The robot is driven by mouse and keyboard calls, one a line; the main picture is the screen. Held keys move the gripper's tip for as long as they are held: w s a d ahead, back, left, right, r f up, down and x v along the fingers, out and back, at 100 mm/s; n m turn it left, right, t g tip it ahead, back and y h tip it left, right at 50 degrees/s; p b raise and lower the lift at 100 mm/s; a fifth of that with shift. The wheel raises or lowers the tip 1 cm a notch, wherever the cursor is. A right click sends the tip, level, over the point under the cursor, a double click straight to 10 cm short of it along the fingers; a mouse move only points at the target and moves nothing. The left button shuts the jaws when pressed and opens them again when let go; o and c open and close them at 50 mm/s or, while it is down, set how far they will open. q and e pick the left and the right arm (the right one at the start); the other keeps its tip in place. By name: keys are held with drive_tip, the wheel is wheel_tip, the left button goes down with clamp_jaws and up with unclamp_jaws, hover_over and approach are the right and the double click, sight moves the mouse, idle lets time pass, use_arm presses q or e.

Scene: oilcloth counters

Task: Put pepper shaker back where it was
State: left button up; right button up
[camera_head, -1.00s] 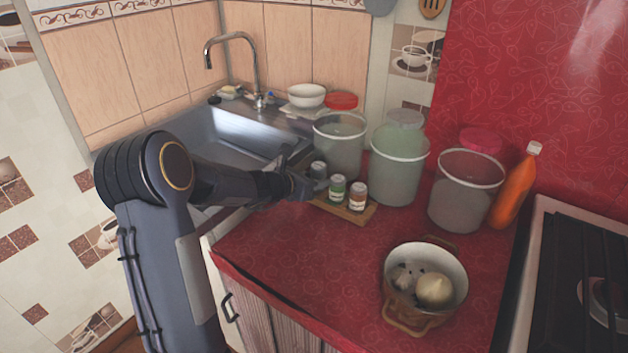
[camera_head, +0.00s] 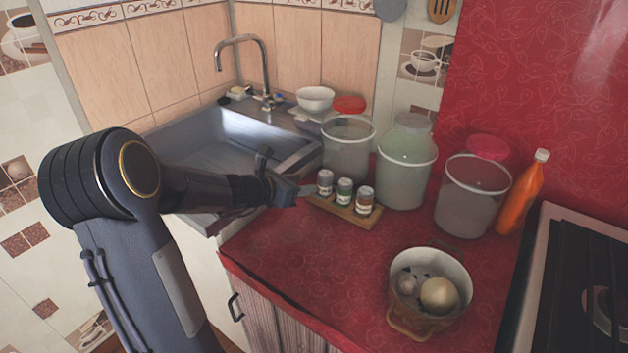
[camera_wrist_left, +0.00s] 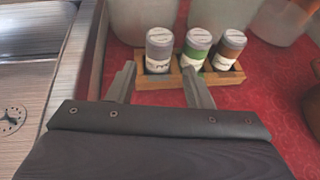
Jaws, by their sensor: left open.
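Three small shakers stand upright in a row in a wooden rack (camera_head: 345,211) on the red counter. I cannot read which label says pepper. My left gripper (camera_head: 290,190) is open and empty, just left of the rack. In the left wrist view its fingers (camera_wrist_left: 161,86) are apart, pointing at the rack (camera_wrist_left: 180,94); the grey-capped shaker (camera_wrist_left: 159,50) stands beyond the gap between them. My right gripper is out of view.
Large lidded containers (camera_head: 405,165) stand close behind the rack. A sink (camera_head: 230,150) is at the left. A pot with vegetables (camera_head: 428,290), an orange bottle (camera_head: 522,195) and a stove (camera_head: 580,280) are to the right. The counter's front is clear.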

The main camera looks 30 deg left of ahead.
use_arm(q)
drive_tip(key=s+d+r+m+g+h, duration=0.2)
drive_tip(key=s+d+r+m, duration=0.1)
drive_tip(key=s+d+m, duration=0.55)
drive_tip(key=s+d+r+m+g+h, duration=0.2)
drive_tip(key=s+d+r+m, duration=0.2)
drive_tip(key=s+d+m, duration=0.45)
drive_tip(key=s+d+f+m+g+y, duration=0.1)
drive_tip(key=s+f+m+g+y, duration=0.35)
drive_tip(key=s+m, duration=0.95)
wheel_tip(320, 180, up, 9)
drive_tip(key=w+t+h+p, duration=0.1)
drive_tip(key=p, duration=1)
drive_tip(key=shift+d+m, duration=0.2)
drive_tip(key=shift+m, duration=0.2)
drive_tip(key=shift+r, duration=0.1)
